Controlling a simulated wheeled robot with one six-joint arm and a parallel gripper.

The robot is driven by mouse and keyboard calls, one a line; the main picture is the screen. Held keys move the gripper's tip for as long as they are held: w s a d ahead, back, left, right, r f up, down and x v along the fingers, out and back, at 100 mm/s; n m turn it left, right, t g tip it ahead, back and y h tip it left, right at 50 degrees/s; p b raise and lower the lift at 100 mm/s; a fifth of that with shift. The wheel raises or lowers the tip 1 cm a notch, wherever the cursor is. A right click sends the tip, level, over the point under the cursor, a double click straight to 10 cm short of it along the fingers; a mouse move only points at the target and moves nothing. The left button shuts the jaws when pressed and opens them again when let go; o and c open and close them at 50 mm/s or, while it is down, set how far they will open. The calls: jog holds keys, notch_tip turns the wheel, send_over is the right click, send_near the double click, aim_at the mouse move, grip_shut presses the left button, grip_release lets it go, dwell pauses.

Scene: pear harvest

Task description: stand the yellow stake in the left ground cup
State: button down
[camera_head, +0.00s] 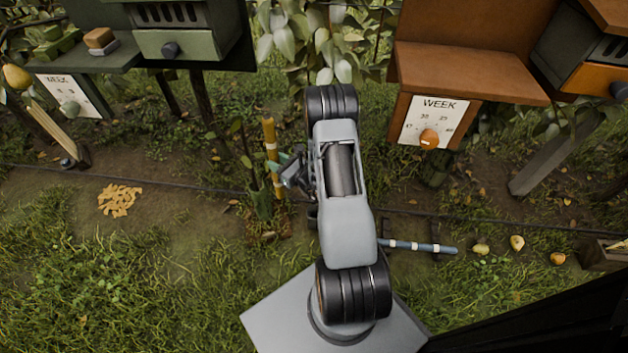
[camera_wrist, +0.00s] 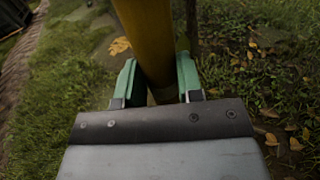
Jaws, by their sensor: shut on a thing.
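The yellow stake (camera_head: 270,140) stands roughly upright in the head view, with pale bands. My gripper (camera_head: 281,172) is shut on it along its middle. In the wrist view the yellow stake (camera_wrist: 150,40) passes between the two green fingers of my gripper (camera_wrist: 153,85). A leafy plant (camera_head: 262,200) stands beside the stake's lower part, over a brown soil patch (camera_head: 268,236). I cannot make out the left ground cup there, nor whether the stake's foot touches the ground or sits in anything.
A blue stake (camera_head: 420,246) with white bands lies on low rests at the right. Several pears (camera_head: 517,242) lie farther right. An orange cabinet (camera_head: 470,75) with a WEEK dial and a green cabinet (camera_head: 190,40) stand behind. A yellow chip pile (camera_head: 119,200) lies left.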

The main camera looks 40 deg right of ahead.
jog(key=s+d+f+m+h, duration=0.1)
jog(key=s+d+f+h, duration=0.1)
jog(key=d+f, duration=0.4)
jog(key=s+d+f+m+h, duration=0.2)
jog(key=d+f, duration=0.4)
jog(key=f, duration=0.4)
jog(key=shift+s+d+t+h, duration=0.3)
jog(key=shift+s+h, duration=0.05)
jog(key=shift+h, duration=0.35)
notch_tip(320, 180, down, 10)
jog(key=b, duration=0.8)
jog(key=shift+f+b, duration=0.2)
jog(key=shift+b, duration=0.15)
jog(key=c, duration=0.7)
grip_release()
